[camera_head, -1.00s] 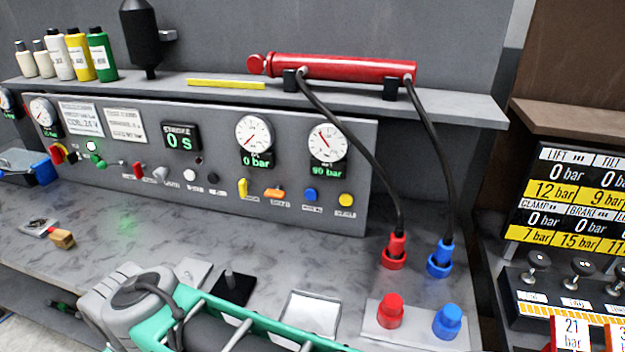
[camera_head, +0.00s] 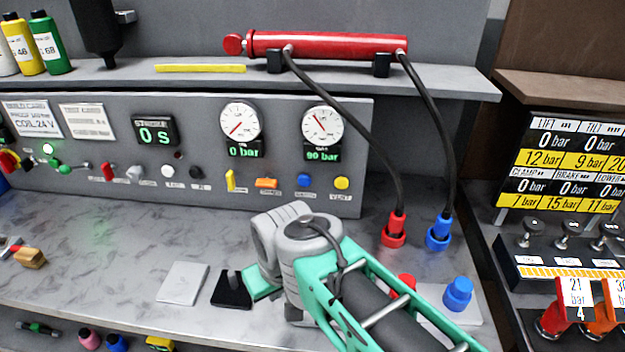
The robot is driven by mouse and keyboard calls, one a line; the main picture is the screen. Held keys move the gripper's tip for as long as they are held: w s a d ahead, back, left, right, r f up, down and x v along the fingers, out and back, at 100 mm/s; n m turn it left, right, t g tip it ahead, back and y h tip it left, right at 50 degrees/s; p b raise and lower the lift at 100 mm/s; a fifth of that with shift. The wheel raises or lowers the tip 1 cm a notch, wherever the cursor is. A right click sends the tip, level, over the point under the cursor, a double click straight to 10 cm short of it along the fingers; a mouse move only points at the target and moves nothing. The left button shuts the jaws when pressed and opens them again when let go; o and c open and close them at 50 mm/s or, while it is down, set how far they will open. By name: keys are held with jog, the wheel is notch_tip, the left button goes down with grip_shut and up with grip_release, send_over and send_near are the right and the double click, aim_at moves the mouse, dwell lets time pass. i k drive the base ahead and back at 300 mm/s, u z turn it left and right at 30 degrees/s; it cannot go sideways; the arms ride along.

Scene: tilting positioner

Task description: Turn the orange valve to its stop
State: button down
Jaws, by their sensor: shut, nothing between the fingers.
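The orange valve (camera_head: 266,183) is a small handle low on the grey panel (camera_head: 100,190), right of a yellow upright lever (camera_head: 230,181) and left of a blue knob (camera_head: 304,180). Its handle lies roughly level. Nothing touches it. My teal and grey arm reaches in from the lower right over the bench, its grey joint below and right of the valve.
Gauges (camera_head: 240,122) above the valve read 0 bar and 90 bar. Two black hoses run from a red cylinder (camera_head: 330,46) to red (camera_head: 394,235) and blue (camera_head: 439,237) couplings. A white plate (camera_head: 183,283) and black peg block (camera_head: 232,290) lie on the bench. Bench left is mostly clear.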

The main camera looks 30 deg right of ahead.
aim_at(268, 182)
jog(key=z, duration=0.4)
jog(key=k, duration=1.05)
jog(key=u, duration=1.15)
jog(key=i, duration=1.7)
jog(key=z, duration=0.8)
